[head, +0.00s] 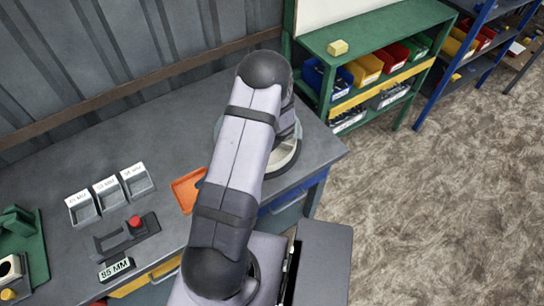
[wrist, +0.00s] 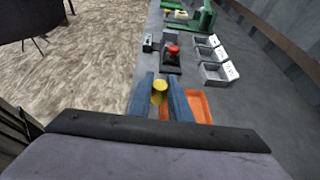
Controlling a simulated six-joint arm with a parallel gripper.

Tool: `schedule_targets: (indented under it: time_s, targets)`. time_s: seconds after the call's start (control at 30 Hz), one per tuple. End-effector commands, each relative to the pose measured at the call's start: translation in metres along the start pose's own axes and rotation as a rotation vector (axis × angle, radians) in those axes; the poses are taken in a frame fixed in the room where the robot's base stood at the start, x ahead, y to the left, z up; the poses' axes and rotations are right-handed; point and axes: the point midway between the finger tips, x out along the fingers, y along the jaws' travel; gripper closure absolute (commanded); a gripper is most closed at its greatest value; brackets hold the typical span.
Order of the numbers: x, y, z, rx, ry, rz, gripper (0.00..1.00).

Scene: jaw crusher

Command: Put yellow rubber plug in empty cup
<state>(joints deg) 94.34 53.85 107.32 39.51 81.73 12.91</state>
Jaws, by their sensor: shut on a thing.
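In the wrist view, my gripper (wrist: 162,93) is shut on the yellow rubber plug (wrist: 159,88), which shows between the two blue fingers. The plug is held above the bench area by the orange tray (wrist: 200,104). In the head view, my arm hides the gripper and the plug. Several small grey open-topped containers with white labels stand in a row: left (head: 83,208), middle (head: 110,195) and right (head: 137,181). They look empty, and I cannot tell whether one of them is the empty cup. They also show in the wrist view (wrist: 214,74).
A black fixture with a red button (head: 134,221) and an "55 MM" block (head: 116,269) sit near the bench's front edge. Green machinery (head: 22,230) stands at the left. The orange tray (head: 187,190) lies beside my arm. A green shelf (head: 375,35) with coloured bins stands behind right.

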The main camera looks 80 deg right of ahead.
Motion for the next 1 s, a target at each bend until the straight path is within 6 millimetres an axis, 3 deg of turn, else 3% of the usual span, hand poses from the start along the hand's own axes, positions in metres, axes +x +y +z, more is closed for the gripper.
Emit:
schedule_targets:
  time_s: [0.23, 0.5, 0.73, 1.0]
  targets:
    - [-0.022, -0.053, 0.008, 0.198, 0.000, -0.474, 1.00]
    - [-0.070, -0.085, -0.008, 0.383, 0.000, -0.918, 1.00]
    - [-0.120, -0.087, -0.033, 0.525, 0.000, -1.259, 1.00]
    - [-0.183, -0.068, -0.063, 0.679, 0.003, -1.638, 1.00]
